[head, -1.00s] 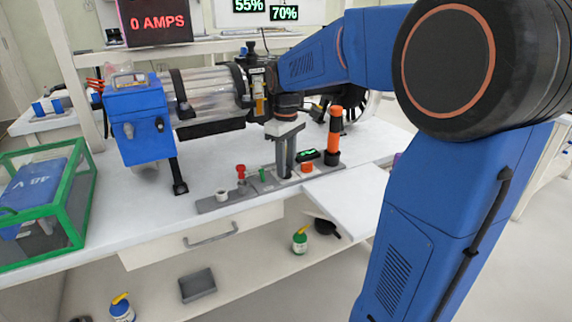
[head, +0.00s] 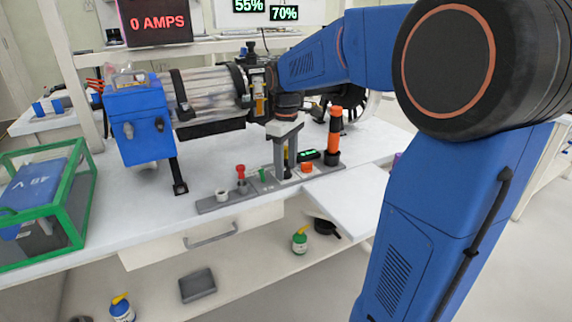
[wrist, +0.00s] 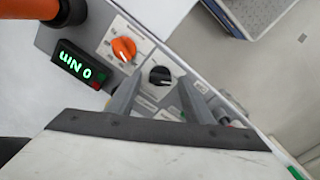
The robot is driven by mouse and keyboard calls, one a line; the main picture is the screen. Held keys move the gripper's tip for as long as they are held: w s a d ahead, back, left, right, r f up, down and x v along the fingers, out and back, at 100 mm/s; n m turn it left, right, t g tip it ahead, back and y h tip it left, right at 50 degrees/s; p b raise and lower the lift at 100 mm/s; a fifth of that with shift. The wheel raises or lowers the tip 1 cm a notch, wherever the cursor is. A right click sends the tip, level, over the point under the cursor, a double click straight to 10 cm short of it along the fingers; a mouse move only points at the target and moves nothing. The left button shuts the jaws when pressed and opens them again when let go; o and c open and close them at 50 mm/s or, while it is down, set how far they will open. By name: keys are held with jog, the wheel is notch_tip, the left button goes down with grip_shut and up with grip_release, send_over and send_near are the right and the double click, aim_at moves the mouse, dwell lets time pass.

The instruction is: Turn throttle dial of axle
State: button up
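A black dial (wrist: 160,76) sits on a pale plate on the control strip. An orange dial (wrist: 124,48) is beside it, and it also shows in the head view (head: 307,168). I cannot read which one is labelled throttle. My gripper (wrist: 160,88) is open, with one finger on each side of the black dial in the wrist view. I cannot tell whether the fingers touch it. In the head view my gripper (head: 286,174) points down at the strip, and its fingers mostly hide the black dial. The axle rig (head: 210,95) lies behind on the bench.
A red knob (head: 241,172), a green switch (head: 263,175) and a white knob (head: 221,194) are left along the strip. A green-framed case (head: 85,200) is far left.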

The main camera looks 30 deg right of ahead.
aim_at(286, 169)
jog(key=shift+r, duration=0.1)
notch_tip(286, 169, up, 17)
dwell(0.7)
jog(key=shift+r, duration=0.1)
jog(key=s+a+f+m+t, duration=0.2)
jog(key=s+a+f+m, duration=0.1)
jog(key=s+f, duration=0.8)
jog(key=s+a+f+m+t, duration=0.2)
jog(key=s+a+f+m, duration=0.1)
jog(key=s+f, duration=0.8)
jog(key=s, duration=0.3)
jog(key=shift+t, duration=0.4)
